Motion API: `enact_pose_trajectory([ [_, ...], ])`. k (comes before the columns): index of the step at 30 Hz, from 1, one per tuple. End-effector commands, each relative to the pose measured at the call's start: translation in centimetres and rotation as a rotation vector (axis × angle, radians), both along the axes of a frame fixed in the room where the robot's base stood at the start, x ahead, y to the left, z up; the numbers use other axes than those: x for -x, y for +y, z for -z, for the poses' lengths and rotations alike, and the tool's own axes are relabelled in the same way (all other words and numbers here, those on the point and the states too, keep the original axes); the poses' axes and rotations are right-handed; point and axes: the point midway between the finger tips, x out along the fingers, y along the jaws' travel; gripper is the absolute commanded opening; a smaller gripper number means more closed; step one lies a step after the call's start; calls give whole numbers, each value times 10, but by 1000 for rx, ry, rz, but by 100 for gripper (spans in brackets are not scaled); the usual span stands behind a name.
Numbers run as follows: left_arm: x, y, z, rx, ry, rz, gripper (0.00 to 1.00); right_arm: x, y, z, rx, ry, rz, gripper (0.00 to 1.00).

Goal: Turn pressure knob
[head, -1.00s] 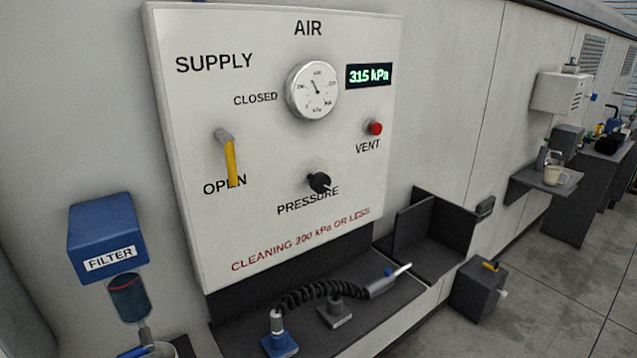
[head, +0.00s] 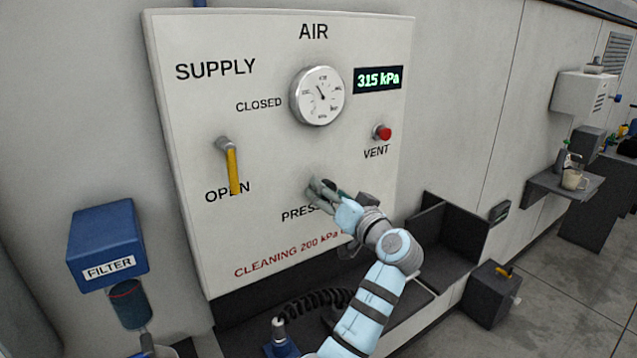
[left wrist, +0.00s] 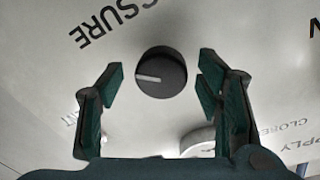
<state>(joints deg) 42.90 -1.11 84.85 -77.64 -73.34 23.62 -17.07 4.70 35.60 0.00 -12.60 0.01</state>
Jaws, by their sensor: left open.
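The black pressure knob (left wrist: 161,72) sits between the two open fingers of my left gripper (left wrist: 158,85) in the left wrist view, with a gap on each side. A white pointer line shows on its face. In the head view my left gripper (head: 318,187) is at the panel in front of the knob and mostly hides it. The white AIR panel (head: 215,110) carries a round gauge (head: 318,95) and a display (head: 377,79) reading 315 kPa. Red text on the panel speaks of cleaning at 200 kPa. My right gripper is not in view.
The yellow supply lever (head: 233,168) points down at OPEN. The red vent button (head: 383,132) is right of my gripper. A blue filter (head: 107,245) hangs at the left. A dark shelf with a coiled hose (head: 310,303) lies below the panel.

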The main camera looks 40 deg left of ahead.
Motion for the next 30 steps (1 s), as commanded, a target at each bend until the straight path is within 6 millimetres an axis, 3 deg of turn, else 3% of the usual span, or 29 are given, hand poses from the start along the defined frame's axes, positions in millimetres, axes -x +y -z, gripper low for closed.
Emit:
enact_pose_trajectory([
  [4, -8, 14, -1, -2, 0, 11, 59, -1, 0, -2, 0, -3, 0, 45],
  [13, -11, 15, 1, 1, 0, 19, 58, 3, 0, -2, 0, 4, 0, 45],
  [22, -10, 17, 1, 0, 1, 16, 10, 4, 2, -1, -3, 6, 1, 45],
  [30, -10, 17, 3, 6, -23, 15, 10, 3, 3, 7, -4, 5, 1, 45],
])
